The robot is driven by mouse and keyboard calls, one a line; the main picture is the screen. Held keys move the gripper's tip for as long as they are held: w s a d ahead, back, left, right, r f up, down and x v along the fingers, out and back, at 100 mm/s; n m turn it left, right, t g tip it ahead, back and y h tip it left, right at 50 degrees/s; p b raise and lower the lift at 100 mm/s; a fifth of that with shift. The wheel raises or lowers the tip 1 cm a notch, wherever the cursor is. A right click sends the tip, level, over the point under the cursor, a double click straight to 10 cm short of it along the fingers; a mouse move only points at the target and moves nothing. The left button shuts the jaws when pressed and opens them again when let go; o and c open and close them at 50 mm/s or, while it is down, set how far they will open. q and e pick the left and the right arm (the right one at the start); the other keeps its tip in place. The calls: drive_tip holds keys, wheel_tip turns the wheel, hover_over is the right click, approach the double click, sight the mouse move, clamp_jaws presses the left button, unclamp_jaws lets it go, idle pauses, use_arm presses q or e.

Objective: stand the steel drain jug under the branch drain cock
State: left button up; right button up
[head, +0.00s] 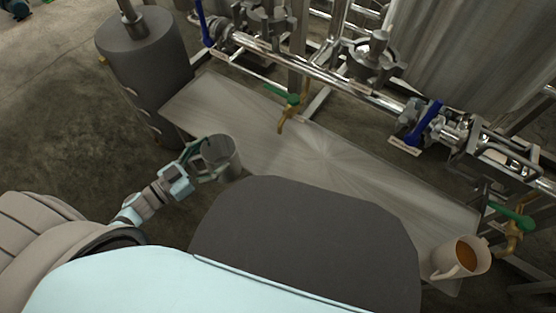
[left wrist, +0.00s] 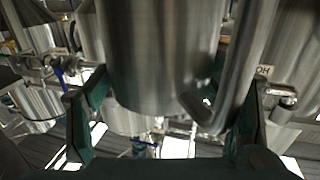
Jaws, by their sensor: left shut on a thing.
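The steel drain jug (head: 229,163) is at the front left edge of the steel shelf in the head view, looking upright with its dark mouth up. My left gripper (head: 198,163) is shut on it from the left. In the left wrist view the jug's steel wall (left wrist: 155,55) and its handle (left wrist: 235,75) fill the middle, between the green fingers of my left gripper (left wrist: 165,125). Whether the jug touches the shelf cannot be told. A brass drain cock with a green handle (head: 289,101) hangs over the shelf, right of and behind the jug. My right gripper is out of view.
The steel shelf (head: 330,160) is bare in its middle. A second green-handled brass cock (head: 514,226) is at the right, near a pale jug of orange liquid (head: 440,262). Pipes with blue-handled valves (head: 427,122) run behind. A grey cylinder (head: 150,75) stands at the left.

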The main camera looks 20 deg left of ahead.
sight(238, 162)
use_arm(q)
drive_tip(key=s+d+m+g+h, duration=0.1)
drive_tip(key=s+d+h, duration=0.1)
drive_tip(key=s, duration=0.2)
drive_tip(key=shift+m, duration=0.3)
drive_tip(key=x, duration=0.4)
drive_tip(key=f+x, duration=0.1)
drive_tip(key=x, duration=0.1)
drive_tip(key=shift+d+b, duration=0.4)
drive_tip(key=shift+d, duration=0.25)
drive_tip(key=w+d+f+b, duration=0.3)
drive_tip(key=w+d+b, duration=0.2)
drive_tip(key=w, duration=0.3)
drive_tip(key=shift+w+d+f, duration=0.25)
drive_tip(key=shift+w+d, duration=0.1)
drive_tip(key=shift+d, duration=0.55)
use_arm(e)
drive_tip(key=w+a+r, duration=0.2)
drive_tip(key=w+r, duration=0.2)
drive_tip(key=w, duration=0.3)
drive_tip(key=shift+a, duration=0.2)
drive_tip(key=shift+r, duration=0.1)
use_arm(q)
drive_tip(key=shift+f, duration=0.15)
drive_tip(key=o, duration=1.6)
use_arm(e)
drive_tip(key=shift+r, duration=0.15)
